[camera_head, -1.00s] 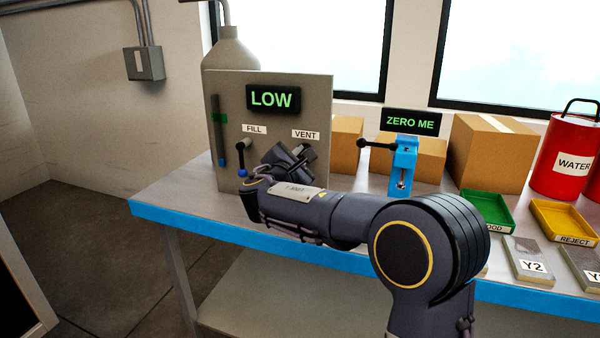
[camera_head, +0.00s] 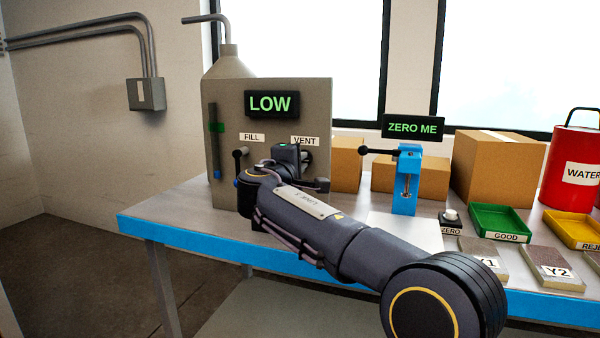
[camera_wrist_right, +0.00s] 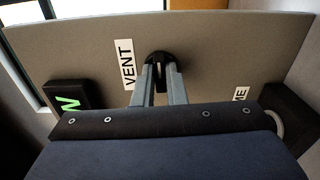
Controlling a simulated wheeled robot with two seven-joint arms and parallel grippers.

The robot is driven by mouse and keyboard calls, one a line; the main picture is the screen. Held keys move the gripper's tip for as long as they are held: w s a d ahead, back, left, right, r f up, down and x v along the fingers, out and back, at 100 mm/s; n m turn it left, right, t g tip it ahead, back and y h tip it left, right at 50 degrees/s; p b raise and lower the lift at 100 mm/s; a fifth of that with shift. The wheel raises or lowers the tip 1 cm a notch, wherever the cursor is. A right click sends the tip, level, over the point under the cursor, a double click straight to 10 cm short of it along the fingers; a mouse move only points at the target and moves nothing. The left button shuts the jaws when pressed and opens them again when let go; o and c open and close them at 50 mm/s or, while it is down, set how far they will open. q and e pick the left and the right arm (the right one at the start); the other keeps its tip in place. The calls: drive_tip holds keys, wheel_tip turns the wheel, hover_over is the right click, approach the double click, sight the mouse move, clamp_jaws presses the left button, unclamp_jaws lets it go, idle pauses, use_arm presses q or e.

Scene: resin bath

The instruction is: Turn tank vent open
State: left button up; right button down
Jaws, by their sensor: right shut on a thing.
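The grey tank panel (camera_head: 228,110) stands at the left end of the bench, with a lit display (camera_head: 271,104) reading LOW. The VENT label (camera_head: 305,141) is on its right side, and in the wrist view too (camera_wrist_right: 127,64). My right gripper (camera_wrist_right: 160,90) is in front of the panel just by this label, its fingers shut on the dark vent handle (camera_wrist_right: 160,58). In the head view my wrist hides most of the handle, so its angle is unclear. The fill handle (camera_head: 239,158) hangs under the FILL label (camera_head: 252,138), left of my gripper. My left gripper is not in view.
Right of the panel are a blue press (camera_head: 408,180) with a black lever, a ZERO ME display (camera_head: 412,127), and cardboard boxes (camera_head: 497,165). Green (camera_head: 500,222) and yellow (camera_head: 572,228) trays, sample blocks (camera_head: 545,262) and a red water can (camera_head: 572,150) fill the right side.

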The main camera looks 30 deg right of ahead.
drive_tip(key=shift+f+m, duration=0.1)
drive_tip(key=shift+m, duration=0.2)
idle(0.4)
drive_tip(key=c, duration=1.5)
unclamp_jaws()
drive_tip(key=v, duration=0.8)
